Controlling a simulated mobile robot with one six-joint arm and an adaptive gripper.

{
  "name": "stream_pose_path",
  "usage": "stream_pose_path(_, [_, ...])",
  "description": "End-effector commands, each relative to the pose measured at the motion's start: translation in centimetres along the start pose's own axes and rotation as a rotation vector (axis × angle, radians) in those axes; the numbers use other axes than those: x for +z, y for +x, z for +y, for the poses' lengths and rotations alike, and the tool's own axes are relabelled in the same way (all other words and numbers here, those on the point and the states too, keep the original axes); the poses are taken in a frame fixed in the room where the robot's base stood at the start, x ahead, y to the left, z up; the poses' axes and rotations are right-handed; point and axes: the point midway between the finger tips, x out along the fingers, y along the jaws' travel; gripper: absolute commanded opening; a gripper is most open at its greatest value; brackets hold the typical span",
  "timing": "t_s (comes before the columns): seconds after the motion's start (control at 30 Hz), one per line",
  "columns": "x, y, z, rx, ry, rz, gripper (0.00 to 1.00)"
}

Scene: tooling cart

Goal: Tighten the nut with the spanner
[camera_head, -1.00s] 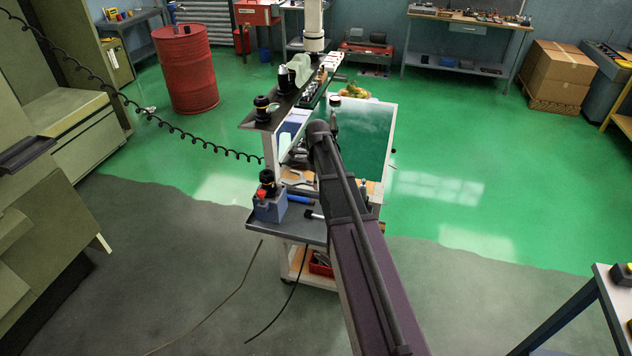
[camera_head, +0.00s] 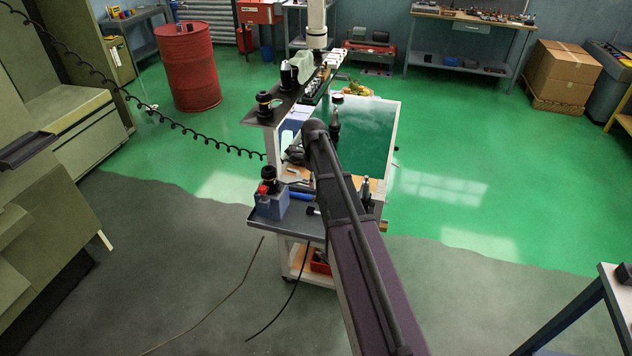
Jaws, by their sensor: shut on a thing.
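My arm reaches from the bottom of the head view over the tooling cart (camera_head: 326,233) and hides part of its top. My gripper (camera_head: 294,156) shows only as a small dark shape left of the arm's far end, above the cart. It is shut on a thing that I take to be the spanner. The spanner itself is mostly hidden, so its pose is unclear. I cannot make out the nut, or whether the spanner touches it.
A blue-grey block with a black-topped holder (camera_head: 270,203) stands on the cart's front left. A dark upper shelf (camera_head: 262,118) carries tool holders. A green panel (camera_head: 373,140) rises behind the arm. A coiled cable (camera_head: 190,132) hangs at left.

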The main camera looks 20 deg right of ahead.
Motion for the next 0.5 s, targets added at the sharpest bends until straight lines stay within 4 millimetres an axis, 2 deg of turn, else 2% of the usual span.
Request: stream_pose_path(0.5, [1.6, 1.2, 0.0, 0.000, -0.001, 0.000, 0.00])
